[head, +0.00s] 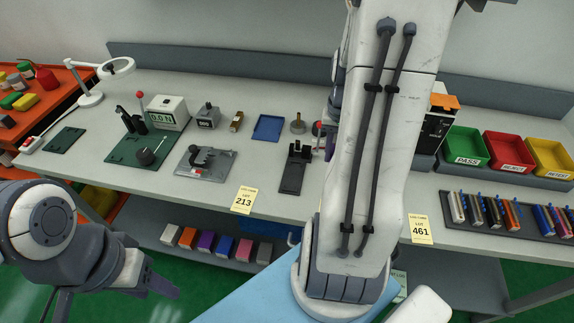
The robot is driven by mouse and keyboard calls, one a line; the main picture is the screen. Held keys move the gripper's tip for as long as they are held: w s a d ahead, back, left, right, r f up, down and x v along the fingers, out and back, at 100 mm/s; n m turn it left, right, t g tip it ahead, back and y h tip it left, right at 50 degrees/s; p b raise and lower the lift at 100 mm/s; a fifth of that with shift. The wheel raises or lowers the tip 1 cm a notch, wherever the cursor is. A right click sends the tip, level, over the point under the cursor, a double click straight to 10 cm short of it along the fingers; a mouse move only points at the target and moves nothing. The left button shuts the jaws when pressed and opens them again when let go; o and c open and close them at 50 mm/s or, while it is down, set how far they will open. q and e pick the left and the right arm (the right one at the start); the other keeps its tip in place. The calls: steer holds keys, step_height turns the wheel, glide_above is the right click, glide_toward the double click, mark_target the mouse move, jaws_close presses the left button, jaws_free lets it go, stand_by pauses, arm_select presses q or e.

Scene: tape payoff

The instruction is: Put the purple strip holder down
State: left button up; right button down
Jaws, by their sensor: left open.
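No purple strip holder shows in my left gripper (115,298), which is open and empty at the lower left, in front of the bench and below its top. A row of slim strip holders stands in a dark rack (507,228) at the right of the bench. Some there look blue, but I cannot tell whether one is purple. A purple block (206,243) stands in a row on the lower shelf; I cannot tell if it is a strip holder. My right arm crosses the middle of the view and hides part of the bench. My right gripper does not show.
On the bench (270,207) are a force gauge box (167,112) on a green plate, a grey fixture (206,164), a black stand (295,170) and a blue tray (269,127). Green (465,147), red (508,151) and yellow (550,158) bins stand at the right. A magnifier lamp (116,67) stands at left.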

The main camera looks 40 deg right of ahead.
steer(key=p, duration=0.2)
glide_above(293, 176)
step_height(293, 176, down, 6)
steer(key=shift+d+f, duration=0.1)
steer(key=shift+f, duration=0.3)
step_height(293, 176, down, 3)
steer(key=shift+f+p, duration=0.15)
steer(key=shift+p, duration=0.15)
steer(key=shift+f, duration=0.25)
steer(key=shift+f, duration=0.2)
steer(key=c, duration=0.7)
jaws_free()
